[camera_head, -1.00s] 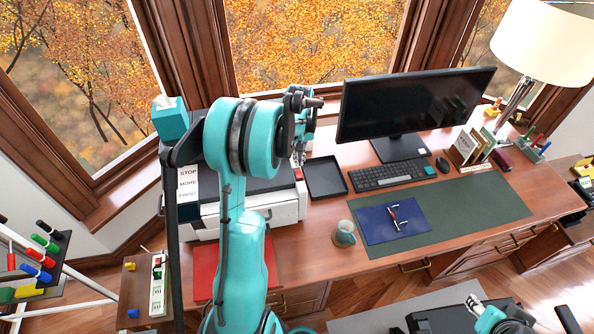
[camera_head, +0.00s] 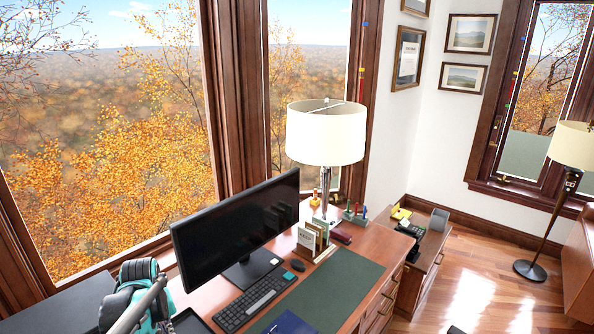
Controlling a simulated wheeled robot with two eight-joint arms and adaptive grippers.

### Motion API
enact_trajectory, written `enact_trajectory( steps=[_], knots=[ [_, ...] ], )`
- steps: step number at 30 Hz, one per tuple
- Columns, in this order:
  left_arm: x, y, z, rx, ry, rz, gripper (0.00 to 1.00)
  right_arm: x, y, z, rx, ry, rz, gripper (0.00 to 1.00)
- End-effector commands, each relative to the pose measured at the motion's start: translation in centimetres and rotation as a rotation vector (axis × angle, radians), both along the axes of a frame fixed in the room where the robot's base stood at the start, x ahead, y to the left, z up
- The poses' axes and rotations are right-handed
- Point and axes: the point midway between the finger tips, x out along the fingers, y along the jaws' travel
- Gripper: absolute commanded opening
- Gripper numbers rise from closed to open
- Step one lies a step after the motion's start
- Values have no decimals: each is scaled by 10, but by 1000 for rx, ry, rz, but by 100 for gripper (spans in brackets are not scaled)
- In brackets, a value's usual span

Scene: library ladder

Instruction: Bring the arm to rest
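My teal and black left arm (camera_head: 135,300) shows at the bottom left corner of the head view, close to the printer's dark top and the desk's left part. Its gripper cannot be made out clearly; a grey rod-like part crosses in front of the teal links, and I cannot tell where the fingertips are.
The wooden desk (camera_head: 378,245) carries a monitor (camera_head: 235,230), a keyboard (camera_head: 256,299), a mouse (camera_head: 298,265), a green mat (camera_head: 340,280), a blue folder (camera_head: 288,324) and a table lamp (camera_head: 326,135). A floor lamp (camera_head: 536,268) stands at right. Open floor (camera_head: 470,285) lies right of the desk.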

Motion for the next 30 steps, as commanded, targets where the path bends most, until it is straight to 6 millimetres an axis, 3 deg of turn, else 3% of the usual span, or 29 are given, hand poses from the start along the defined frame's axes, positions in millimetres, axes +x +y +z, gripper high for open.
enact_trajectory(
  steps=[1,6,15,21,30],
  knots=[
    [-10,-19,-7,14,-28,-50,0,0,0,-19,0,0,0,40],
    [-42,-71,-10,64,-132,-210,0,0,0,-52,0,0,0,40],
    [-110,-145,-52,149,-317,-482,0,0,-1,-107,0,0,0,40],
    [-138,-170,-82,187,-406,-602,0,0,-1,-130,0,0,0,40],
    [-144,-175,-90,197,-437,-640,0,0,-1,-133,0,0,0,40]
  ],
)
